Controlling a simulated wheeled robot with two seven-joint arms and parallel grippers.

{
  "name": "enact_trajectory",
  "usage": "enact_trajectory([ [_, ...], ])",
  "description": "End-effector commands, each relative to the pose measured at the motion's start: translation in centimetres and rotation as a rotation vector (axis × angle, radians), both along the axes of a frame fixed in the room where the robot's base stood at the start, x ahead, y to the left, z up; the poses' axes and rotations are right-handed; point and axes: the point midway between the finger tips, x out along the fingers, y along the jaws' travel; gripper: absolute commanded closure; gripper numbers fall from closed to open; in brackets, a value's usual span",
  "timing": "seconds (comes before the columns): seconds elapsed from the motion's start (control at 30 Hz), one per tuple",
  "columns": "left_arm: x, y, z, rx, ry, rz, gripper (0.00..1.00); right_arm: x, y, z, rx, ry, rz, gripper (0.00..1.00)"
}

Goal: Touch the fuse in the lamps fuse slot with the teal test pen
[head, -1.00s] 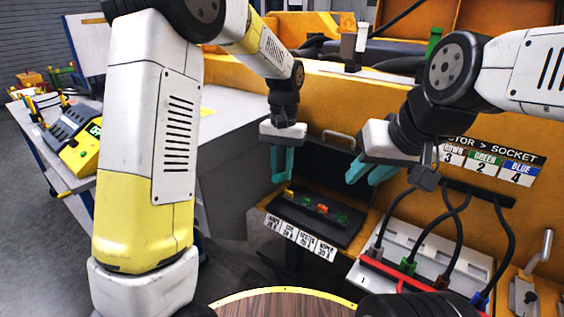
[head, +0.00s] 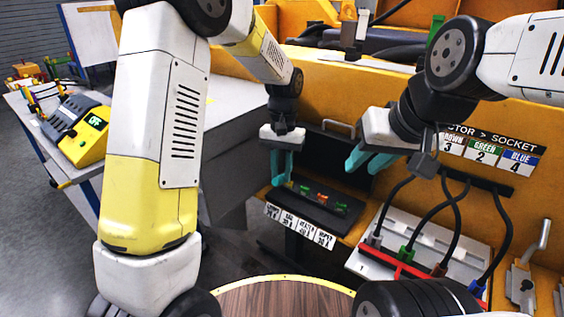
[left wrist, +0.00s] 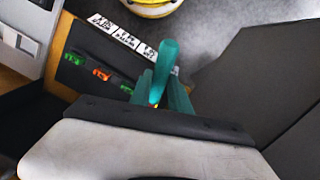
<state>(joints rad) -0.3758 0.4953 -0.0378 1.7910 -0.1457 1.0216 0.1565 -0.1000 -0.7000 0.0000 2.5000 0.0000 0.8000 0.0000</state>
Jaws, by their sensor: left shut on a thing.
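My left gripper (head: 282,166) is shut on the teal test pen (left wrist: 168,57), whose rounded upper part stands out between the fingers in the left wrist view. The gripper points down over the left end of the black fuse panel (head: 312,212). The panel holds a yellow fuse (head: 290,184) at the lamps end, then green, orange-red and green ones. The yellow fuse is mostly hidden behind the fingers in the left wrist view. The pen's tip is hidden, so contact cannot be told. My right gripper (head: 369,160) is empty, its fingers apart, right of the panel.
White labels (head: 299,225) run along the panel's front edge. Right of it, a socket box (head: 438,243) carries black cables, with a red bar along its front. A yellow meter (head: 82,133) stands on the left table. A round wooden top (head: 285,300) lies in front.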

Motion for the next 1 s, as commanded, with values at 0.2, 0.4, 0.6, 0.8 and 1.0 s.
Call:
enact_trajectory([
  [0.2, 0.00, 0.01, -0.28, 0.000, 0.000, 0.000, 1.00, 0.00, 0.00, 0.00, 0.000, 0.000, 0.000, 0.69],
  [0.4, 0.02, 0.01, -0.52, 0.000, 0.000, 0.000, 1.00, 0.00, 0.00, 0.00, 0.000, 0.000, 0.000, 0.69],
  [0.6, 0.02, 0.00, -0.77, 0.000, 0.000, 0.000, 1.00, 0.00, 0.00, 0.00, 0.000, 0.000, 0.000, 0.69],
  [0.8, 0.01, 0.01, -0.94, 0.000, 0.000, 0.000, 1.00, 0.00, 0.00, 0.00, 0.000, 0.000, 0.000, 0.69],
  [1.0, 0.01, 0.01, -0.94, 0.000, 0.000, 0.000, 1.00, 0.00, 0.00, 0.00, 0.000, 0.000, 0.000, 0.69],
])
